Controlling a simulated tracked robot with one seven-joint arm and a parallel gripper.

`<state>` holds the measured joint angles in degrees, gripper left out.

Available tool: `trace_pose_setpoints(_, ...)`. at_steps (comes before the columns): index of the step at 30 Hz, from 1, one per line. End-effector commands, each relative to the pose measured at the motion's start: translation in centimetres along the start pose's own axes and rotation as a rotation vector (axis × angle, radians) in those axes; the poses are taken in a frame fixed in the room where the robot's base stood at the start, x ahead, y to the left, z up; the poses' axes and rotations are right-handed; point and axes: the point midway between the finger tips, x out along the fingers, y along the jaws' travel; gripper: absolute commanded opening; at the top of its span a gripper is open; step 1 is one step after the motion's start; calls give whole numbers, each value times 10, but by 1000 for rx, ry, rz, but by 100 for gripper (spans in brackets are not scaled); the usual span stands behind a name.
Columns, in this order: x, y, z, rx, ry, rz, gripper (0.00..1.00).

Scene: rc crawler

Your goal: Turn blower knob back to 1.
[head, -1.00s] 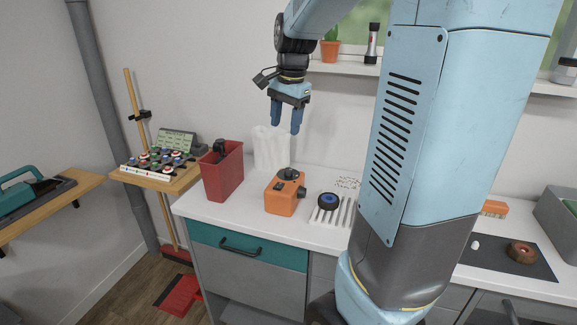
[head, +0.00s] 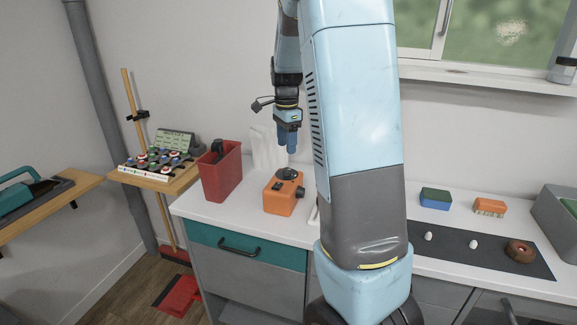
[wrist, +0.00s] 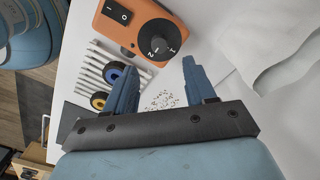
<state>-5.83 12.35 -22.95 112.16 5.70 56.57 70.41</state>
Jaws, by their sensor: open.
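The orange blower (head: 280,201) stands on the white counter, with a black round part (head: 287,174) on top. In the wrist view the orange housing (wrist: 118,32) shows a black rocker switch marked I and O (wrist: 118,12). Its round black knob (wrist: 158,40) has white marks, with 1 and 2 readable; which mark it is set to is not clear. My gripper (head: 287,148) hangs fingers down above the blower, apart from it. In the wrist view my gripper (wrist: 157,75) is open and empty, with the knob beyond the fingertips.
A red bin (head: 221,174) stands left of the blower, and white crumpled sheet material (head: 266,150) stands behind. In the wrist view a blue-hubbed wheel (wrist: 115,70), a slotted white rack (wrist: 92,66) and scattered small bits (wrist: 160,101) lie near the fingers. My arm hides the counter to the right.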

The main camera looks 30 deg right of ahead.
Motion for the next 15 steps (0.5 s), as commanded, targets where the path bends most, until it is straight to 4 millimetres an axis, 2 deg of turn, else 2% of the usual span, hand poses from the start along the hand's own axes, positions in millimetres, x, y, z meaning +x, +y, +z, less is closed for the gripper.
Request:
trace_pose_setpoints(6,40,1,0,0,0,4,55)
trace_pose_setpoints(15,77,0,0,-2,-1,2,55)
